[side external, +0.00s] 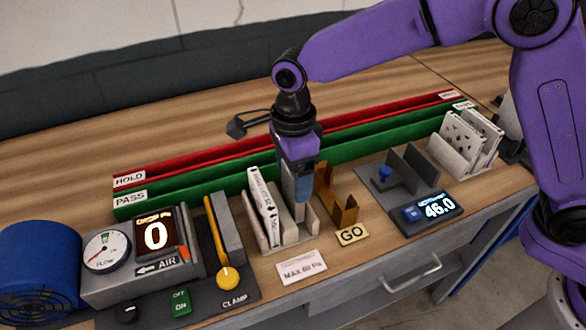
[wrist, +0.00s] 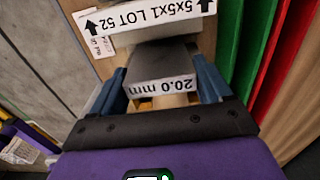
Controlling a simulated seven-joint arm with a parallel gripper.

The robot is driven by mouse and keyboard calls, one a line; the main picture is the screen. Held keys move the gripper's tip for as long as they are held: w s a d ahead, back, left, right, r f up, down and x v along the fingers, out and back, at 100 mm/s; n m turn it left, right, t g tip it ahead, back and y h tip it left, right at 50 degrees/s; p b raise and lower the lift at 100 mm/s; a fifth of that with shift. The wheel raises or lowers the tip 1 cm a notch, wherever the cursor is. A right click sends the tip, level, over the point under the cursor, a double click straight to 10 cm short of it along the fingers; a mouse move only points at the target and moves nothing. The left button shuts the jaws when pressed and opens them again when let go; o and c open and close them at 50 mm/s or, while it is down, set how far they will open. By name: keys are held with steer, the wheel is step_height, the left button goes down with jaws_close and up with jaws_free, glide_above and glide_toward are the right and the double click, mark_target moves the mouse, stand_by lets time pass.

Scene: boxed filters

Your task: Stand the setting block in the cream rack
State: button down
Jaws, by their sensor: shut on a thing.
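My gripper (side external: 303,192) points down over the right part of the cream rack (side external: 290,238) in the side external view. In the wrist view its blue fingers (wrist: 160,88) are shut on the grey setting block (wrist: 162,64), one on each side. The block's end carries a "20.0 mm" label, upside down in that view.
A brown GO gauge (side external: 337,208) stands close right of the rack. A clamp with a yellow lever (side external: 218,235) is close left. Green PASS (side external: 180,192) and red HOLD (side external: 190,164) channels run behind. A grey rack with filters (side external: 465,145) stands farther right.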

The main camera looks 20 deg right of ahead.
steer(key=shift+f, duration=0.95)
stand_by(0.4)
jaws_free()
